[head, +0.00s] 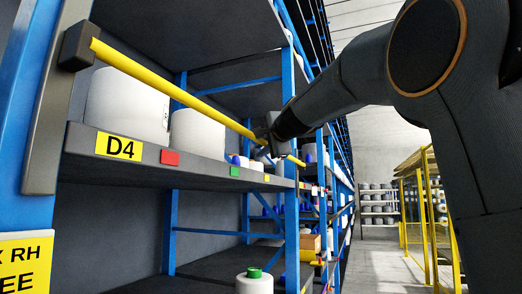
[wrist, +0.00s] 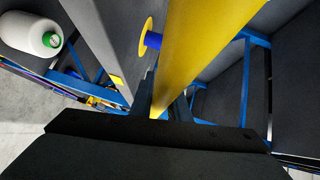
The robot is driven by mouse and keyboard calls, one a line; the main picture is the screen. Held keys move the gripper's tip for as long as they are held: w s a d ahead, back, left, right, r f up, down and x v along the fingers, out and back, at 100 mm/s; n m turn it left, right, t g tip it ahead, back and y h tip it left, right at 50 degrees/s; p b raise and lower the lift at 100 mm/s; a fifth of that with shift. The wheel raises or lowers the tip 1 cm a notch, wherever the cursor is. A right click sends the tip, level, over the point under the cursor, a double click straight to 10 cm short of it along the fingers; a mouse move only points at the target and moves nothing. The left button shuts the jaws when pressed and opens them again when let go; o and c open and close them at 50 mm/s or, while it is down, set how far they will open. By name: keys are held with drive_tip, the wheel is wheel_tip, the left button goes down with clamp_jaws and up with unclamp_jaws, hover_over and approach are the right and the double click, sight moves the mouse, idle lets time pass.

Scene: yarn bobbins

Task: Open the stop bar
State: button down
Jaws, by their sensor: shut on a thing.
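The stop bar (head: 165,88) is a long yellow bar. In the head view it runs from a dark block (head: 77,47) on the left upright across the front of shelf D4, above its edge. My gripper (head: 266,138) is shut on the bar near its far right end, and a short piece of yellow shows beyond it.
Large white bobbins (head: 128,105) stand on shelf D4 (head: 200,172) behind the bar. A white bobbin with a green top (head: 254,284) stands lower down, and one shows in the wrist view (wrist: 22,32). Blue rack posts (head: 291,110) stand close to my gripper. The aisle (head: 378,262) is clear.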

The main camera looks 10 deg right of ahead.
wheel_tip(320, 180, down, 4)
drive_tip(key=b, duration=0.2)
drive_tip(key=shift+r+b, duration=0.2)
drive_tip(key=shift+b, duration=0.2)
drive_tip(key=c, duration=1.7)
unclamp_jaws()
